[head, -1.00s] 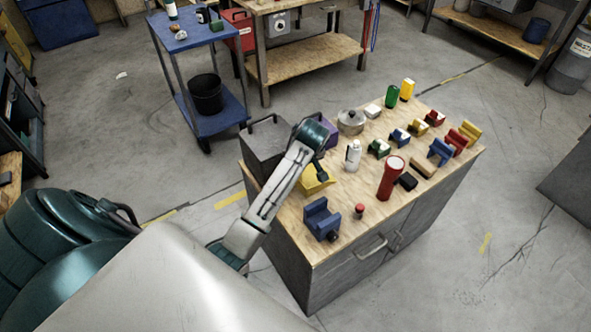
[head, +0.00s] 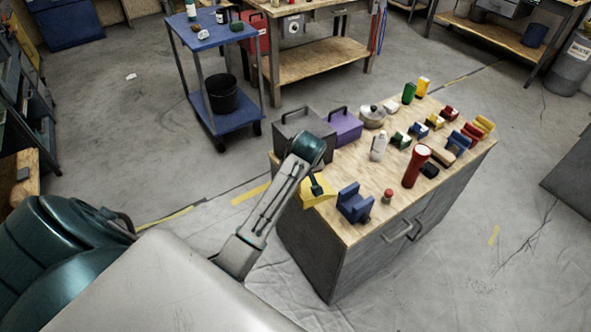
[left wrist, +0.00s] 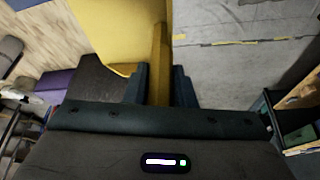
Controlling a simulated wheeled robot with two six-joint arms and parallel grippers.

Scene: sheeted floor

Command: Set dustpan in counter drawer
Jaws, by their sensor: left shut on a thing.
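The yellow dustpan (head: 321,198) is at the left edge of the wooden-topped counter (head: 352,232), partly hidden by my arm. My left gripper (head: 315,186) is shut on its handle. In the left wrist view, the yellow handle (left wrist: 160,52) runs between the two dark fingers (left wrist: 160,86), and the broad pan (left wrist: 107,30) spreads to the left of it. I cannot tell if the pan touches the countertop. The counter's grey front has metal handles (head: 398,232), and its drawer looks closed. My right gripper is not in view.
A blue clamp-like block (head: 354,204), a red flashlight (head: 414,168), a white bottle (head: 378,147), a purple box (head: 346,127) and several coloured blocks crowd the countertop. A blue cart (head: 232,122) stands behind. Floor before the counter is clear.

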